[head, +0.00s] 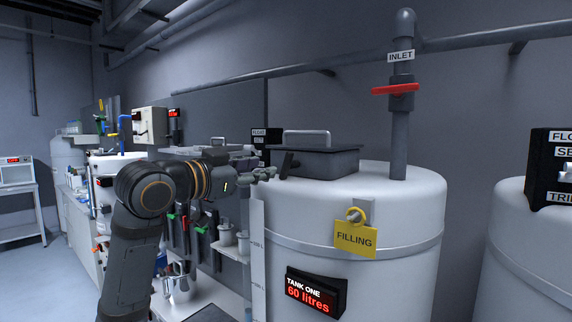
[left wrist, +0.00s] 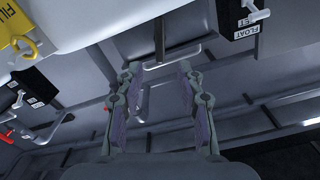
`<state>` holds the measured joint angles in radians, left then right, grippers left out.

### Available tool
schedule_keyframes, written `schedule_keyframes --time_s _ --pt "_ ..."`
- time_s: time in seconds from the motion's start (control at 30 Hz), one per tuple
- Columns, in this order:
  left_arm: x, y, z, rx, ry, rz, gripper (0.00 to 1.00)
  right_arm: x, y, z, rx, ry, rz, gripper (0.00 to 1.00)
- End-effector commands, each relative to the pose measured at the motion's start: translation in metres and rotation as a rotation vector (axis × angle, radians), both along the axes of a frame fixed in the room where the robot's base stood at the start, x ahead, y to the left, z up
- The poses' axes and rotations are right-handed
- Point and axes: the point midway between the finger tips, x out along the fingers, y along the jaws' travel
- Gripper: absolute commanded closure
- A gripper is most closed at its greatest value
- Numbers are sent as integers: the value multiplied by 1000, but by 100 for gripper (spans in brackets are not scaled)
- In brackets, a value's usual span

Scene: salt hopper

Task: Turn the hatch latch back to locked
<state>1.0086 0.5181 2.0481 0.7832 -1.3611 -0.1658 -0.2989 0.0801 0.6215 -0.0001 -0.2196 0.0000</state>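The hatch (head: 318,163) is a dark grey box lid with a pale handle (head: 307,132) on the white salt tank (head: 400,205). A short dark lever, which looks like the hatch latch (head: 286,164), stands slightly tilted at the hatch's left side. My left gripper (head: 268,174) is just left of this lever, fingers pointing at it. In the left wrist view my left gripper (left wrist: 158,68) is open and empty. There the dark latch bar (left wrist: 160,40) shows beyond and between the fingertips, apparently apart from them. My right gripper is not in view.
A yellow FILLING tag (head: 355,239) hangs on the tank front above a red "60 litres" display (head: 314,294). A second white tank (head: 525,260) stands at right.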

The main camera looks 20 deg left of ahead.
Motion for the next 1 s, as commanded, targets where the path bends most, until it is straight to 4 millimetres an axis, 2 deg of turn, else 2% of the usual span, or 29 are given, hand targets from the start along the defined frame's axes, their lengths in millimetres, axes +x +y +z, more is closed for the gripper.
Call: schedule_keyframes --time_s 0.17,0.4,0.6,0.97,1.0 --pt "17 -7 3 -5 6 -4 62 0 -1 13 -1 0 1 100" --pt "65 -25 4 -7 6 -4 62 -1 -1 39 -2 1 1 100" --pt "92 -34 1 -3 4 0 62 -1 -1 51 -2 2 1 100" --pt "99 -36 -2 -1 3 1 62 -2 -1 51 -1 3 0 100" --pt "99 -36 -2 -1 3 1 68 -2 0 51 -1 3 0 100"
